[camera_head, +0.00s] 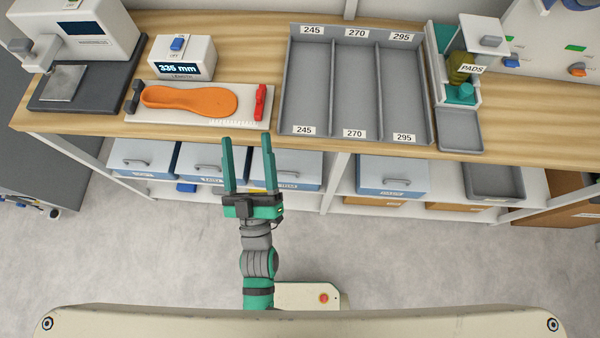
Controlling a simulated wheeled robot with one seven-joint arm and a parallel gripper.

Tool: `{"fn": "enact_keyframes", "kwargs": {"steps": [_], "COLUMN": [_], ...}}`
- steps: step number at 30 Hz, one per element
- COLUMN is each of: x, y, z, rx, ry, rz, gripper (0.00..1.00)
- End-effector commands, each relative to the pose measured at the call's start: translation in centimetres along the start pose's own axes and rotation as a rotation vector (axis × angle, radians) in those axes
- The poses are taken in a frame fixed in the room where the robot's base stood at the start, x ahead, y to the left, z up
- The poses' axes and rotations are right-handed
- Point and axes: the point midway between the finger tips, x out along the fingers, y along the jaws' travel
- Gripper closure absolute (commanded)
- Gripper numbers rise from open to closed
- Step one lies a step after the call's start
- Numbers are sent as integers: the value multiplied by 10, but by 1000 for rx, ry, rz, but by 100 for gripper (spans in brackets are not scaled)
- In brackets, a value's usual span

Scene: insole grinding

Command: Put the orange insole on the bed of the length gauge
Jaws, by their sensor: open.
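The orange insole (190,100) lies flat on the white bed of the length gauge (165,117), between a dark block at the left end and a red slider (260,102) at the right. My gripper (248,145) is open and empty. It is in front of the bench edge, to the right of and nearer than the insole, with its two green fingers apart and pointing toward the bench.
A grey tray (356,28) with three empty lanes marked 245, 270 and 295 stands right of the gauge. A pad dispenser (466,65) is further right. A white measuring machine (85,35) stands at the left. Blue bins (392,178) sit under the bench.

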Motion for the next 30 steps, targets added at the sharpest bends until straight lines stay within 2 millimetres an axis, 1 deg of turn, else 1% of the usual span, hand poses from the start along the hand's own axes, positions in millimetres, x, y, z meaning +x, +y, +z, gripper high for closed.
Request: {"fn": "enact_keyframes", "kwargs": {"steps": [1, 5, 6, 8, 9, 12, 15, 18, 21, 24, 30], "x": [-22, -72, -88, -112, -128, -165, -195, -214, -225, -229, -228], "y": [3, 17, 21, 29, 34, 47, 59, 68, 73, 75, 75], "z": [10, 33, 39, 47, 51, 59, 63, 65, 66, 66, 66], "rx": [44, 147, 176, 218, 244, 301, 341, 369, 384, 389, 389], "ry": [-69, -232, -282, -355, -405, -517, -608, -671, -706, -718, -717], "rz": [-8, -17, -20, -24, -27, -33, -38, -41, -43, -43, -43], "gripper": [32, 32, 32, 32, 32, 32, 32, 32, 32, 32, 32]}}
